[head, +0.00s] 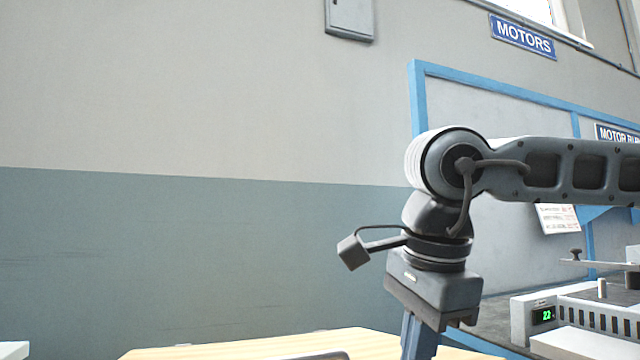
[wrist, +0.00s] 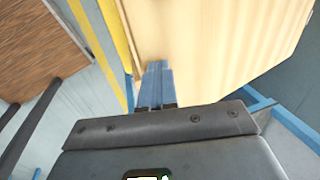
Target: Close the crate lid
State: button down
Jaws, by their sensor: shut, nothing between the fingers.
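No crate or lid can be made out for certain in either view. A rounded grey edge (head: 318,356) shows at the bottom of the head view, cut off by the frame; I cannot tell what it belongs to. My gripper (head: 418,345) points down at the lower right of centre in the head view, with its fingertips out of frame. In the wrist view my gripper's blue fingers (wrist: 155,72) are together and empty, seen against the left edge of a pale wooden top. I cannot tell whether they touch it.
The pale wooden top (head: 250,346) spans the bottom of the head view and also fills much of the wrist view (wrist: 215,50). A grey device with a green display (head: 543,316) stands at the right. A yellow floor stripe (wrist: 112,40) runs beside the top.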

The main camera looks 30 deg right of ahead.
jog(key=shift+s+a+f+b, duration=0.1)
jog(key=shift+s+f+b, duration=0.15)
jog(key=shift+f+b, duration=0.7)
jog(key=shift+s+f+b, duration=0.25)
jog(key=shift+f+b, duration=0.2)
jog(key=shift+f, duration=0.9)
jog(key=shift+r, duration=0.1)
